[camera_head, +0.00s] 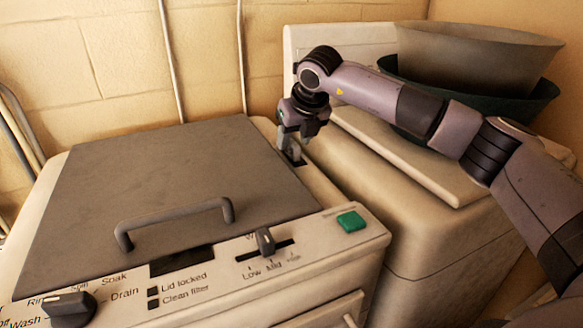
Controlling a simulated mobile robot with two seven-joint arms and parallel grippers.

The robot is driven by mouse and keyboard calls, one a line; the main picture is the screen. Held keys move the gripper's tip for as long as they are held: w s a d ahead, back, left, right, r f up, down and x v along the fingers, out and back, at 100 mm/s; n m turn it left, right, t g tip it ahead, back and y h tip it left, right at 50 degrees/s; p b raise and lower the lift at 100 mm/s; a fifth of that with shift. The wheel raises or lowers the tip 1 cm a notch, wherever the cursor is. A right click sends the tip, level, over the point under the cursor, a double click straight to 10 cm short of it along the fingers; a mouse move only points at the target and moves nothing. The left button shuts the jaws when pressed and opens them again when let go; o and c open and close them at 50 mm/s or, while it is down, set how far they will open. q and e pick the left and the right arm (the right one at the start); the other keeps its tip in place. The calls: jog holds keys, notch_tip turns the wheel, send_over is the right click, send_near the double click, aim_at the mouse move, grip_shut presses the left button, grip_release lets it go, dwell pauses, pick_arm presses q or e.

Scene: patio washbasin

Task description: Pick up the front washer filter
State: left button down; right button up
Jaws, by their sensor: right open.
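The front washer (340,245) is a cream top-loader with a closed grey lid (150,180). No part is clearly recognisable as its filter. My right gripper (290,143) points down over the narrow cream strip at the lid's right edge, towards the back. Its jaws are open. A small dark part or slot (297,161) shows at its fingertips; I cannot tell whether this is the filter, or whether the fingers touch it. My left gripper is not in view.
The lid has a raised bar handle (175,217). The front panel carries a dial (70,309), a slider (265,241) and a green button (351,221). A second cream machine (400,225) behind to the right holds stacked basins (475,55). Pipes run up the tiled wall.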

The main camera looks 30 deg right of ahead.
jog(key=shift+w+f, duration=0.1)
jog(key=shift+f, duration=0.1)
grip_shut()
jog(key=shift+r, duration=0.15)
